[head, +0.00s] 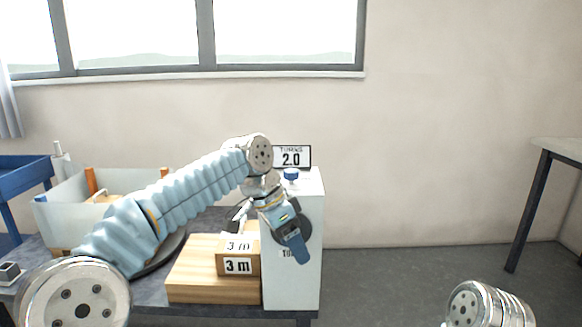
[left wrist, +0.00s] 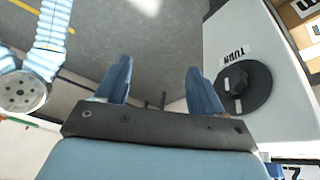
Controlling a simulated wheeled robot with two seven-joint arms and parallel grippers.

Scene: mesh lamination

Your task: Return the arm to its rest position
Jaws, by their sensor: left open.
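My left arm comes in from the left in the head view, and its left gripper (head: 297,247) is in front of the white box (head: 310,280), pointing down. In the left wrist view the left gripper (left wrist: 161,82) has its two blue fingers apart with nothing between them. The dark round dial (left wrist: 245,88) on the white box is beside the right finger; I cannot tell whether they touch. In the head view the gripper partly hides the dial. My right arm (head: 487,305) shows only as a silver joint at bottom right; its gripper is out of view.
A display (head: 292,157) reading "TURNS 2.0" and a blue knob (head: 291,174) are on top of the box. Wooden blocks (head: 205,272) labelled "3 m" stand left of it. A translucent bin (head: 62,218) is behind my arm. Open floor (head: 400,285) lies to the right.

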